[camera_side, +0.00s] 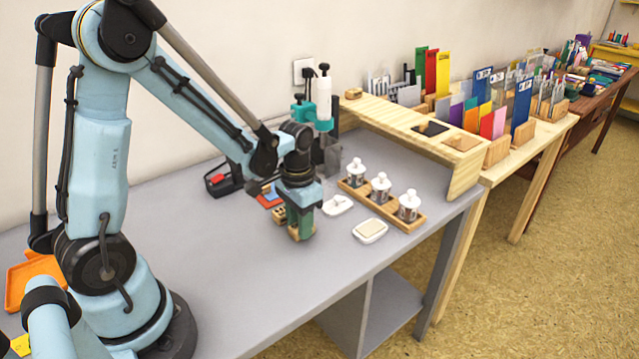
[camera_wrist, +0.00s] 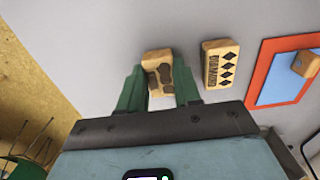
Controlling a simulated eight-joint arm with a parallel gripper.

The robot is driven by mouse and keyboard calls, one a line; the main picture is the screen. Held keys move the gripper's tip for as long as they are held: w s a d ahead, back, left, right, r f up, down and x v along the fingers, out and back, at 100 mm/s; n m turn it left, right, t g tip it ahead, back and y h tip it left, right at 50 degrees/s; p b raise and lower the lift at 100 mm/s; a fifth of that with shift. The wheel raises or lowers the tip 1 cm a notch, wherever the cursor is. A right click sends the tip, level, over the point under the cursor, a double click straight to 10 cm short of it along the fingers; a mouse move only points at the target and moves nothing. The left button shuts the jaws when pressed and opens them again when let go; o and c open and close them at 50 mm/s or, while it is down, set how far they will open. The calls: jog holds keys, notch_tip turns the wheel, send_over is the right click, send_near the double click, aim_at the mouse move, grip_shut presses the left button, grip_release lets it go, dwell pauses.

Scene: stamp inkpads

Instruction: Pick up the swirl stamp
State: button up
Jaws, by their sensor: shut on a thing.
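My gripper (camera_side: 299,222) points down over the grey table. In the wrist view its two green fingers (camera_wrist: 159,90) are closed on the sides of a light wooden stamp block (camera_wrist: 158,60). Dark rounded marks show on this block; they are too small to read clearly as a swirl. The block also shows at the fingertips in the side view (camera_side: 302,234), low over the table; I cannot tell whether it touches it. A second wooden stamp with dark diamonds (camera_wrist: 220,64) stands just right of it, apart from the fingers.
A red-edged blue pad (camera_wrist: 276,86) lies farther right, with another wooden block (camera_wrist: 306,63) on it. Two white dishes (camera_side: 337,205) (camera_side: 370,230) and a wooden tray (camera_side: 403,221) of white-capped bottles stand right of my gripper. The table front is clear.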

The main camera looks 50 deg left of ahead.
jog(key=shift+r, duration=0.15)
jog(key=shift+r, duration=0.6)
notch_tip(320, 180, up, 3)
jog(key=shift+f, duration=0.15)
jog(key=s+d+r, duration=0.4)
jog(key=d+r, duration=0.2)
jog(key=d, duration=0.5)
jog(key=shift+r, duration=0.4)
jog(key=shift+s, duration=0.1)
